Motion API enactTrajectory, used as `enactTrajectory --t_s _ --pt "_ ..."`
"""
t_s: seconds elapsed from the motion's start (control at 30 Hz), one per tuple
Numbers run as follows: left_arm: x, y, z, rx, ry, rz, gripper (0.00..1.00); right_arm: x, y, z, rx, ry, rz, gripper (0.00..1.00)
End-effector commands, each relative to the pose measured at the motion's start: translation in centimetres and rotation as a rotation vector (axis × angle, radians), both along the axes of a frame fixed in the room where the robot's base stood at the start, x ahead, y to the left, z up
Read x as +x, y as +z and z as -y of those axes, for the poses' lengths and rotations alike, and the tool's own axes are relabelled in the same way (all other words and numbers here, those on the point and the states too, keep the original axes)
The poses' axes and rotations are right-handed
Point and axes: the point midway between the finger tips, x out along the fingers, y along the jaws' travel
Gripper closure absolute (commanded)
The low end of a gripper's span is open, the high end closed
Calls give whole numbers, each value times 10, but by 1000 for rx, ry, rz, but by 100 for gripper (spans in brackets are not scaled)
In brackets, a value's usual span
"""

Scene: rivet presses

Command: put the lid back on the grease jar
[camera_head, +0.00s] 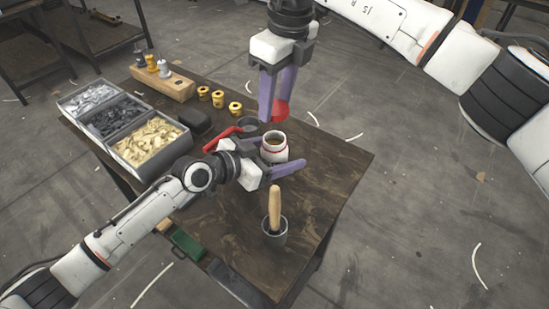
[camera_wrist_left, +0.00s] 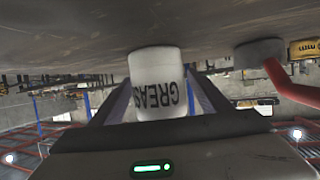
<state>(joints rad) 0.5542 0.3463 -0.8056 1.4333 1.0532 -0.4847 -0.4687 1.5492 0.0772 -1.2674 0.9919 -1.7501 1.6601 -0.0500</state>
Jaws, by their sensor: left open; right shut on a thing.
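My right gripper (camera_head: 280,108) points down above and slightly behind the jar. It is shut on the red lid (camera_head: 281,110), which is apart from the jar.
A cup with a wooden-handled tool (camera_head: 274,205) stands in front of the jar. A dark cup (camera_head: 247,125) and a red-handled tool (camera_head: 222,138) lie behind-left. The table's right side is clear.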

Motion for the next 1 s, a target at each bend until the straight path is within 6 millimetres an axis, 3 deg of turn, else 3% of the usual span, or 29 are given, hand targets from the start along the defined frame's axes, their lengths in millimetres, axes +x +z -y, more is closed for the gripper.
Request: enactTrajectory --t_s 0.47,0.83,1.0 --pt "8 -5 10 2 -1 1 30 0 0 0 0 0 0 77" --pt "8 -5 10 1 0 0 89 0 0 0 0 0 0 77" --pt "8 -6 10 1 0 0 92 0 -6 0 -2 0 -1 77"
